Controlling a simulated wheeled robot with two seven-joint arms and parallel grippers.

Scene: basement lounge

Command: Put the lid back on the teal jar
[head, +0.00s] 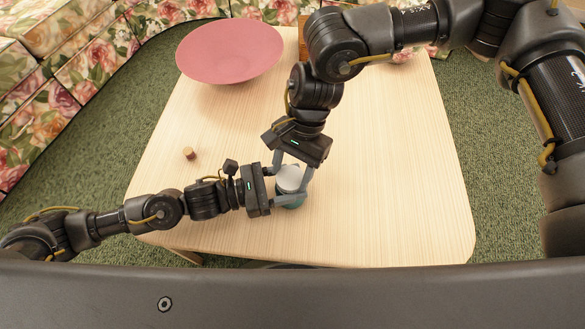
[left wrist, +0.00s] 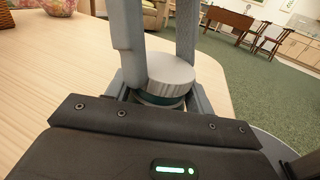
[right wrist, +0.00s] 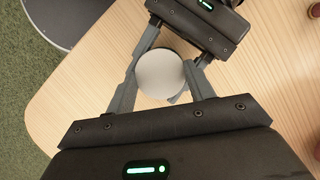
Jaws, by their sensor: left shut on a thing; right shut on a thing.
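The teal jar (head: 290,203) stands upright near the table's front edge. My left gripper (head: 279,188) is shut around it from the left; the jar's teal band (left wrist: 158,99) shows between the fingers in the left wrist view. The pale grey round lid (head: 290,178) is at the jar's mouth, roughly level and centred. It also shows in the left wrist view (left wrist: 171,72) and from above in the right wrist view (right wrist: 160,74). My right gripper (head: 293,182) is shut on the lid from above. Any small gap between lid and jar is hard to tell.
A wide pink bowl (head: 230,50) stands at the back left of the table (head: 390,190). A small cork-like piece (head: 189,153) lies left of the jar. A brown object (head: 303,35) is partly hidden behind my right arm. The table's right side is clear. Floral sofas border the back.

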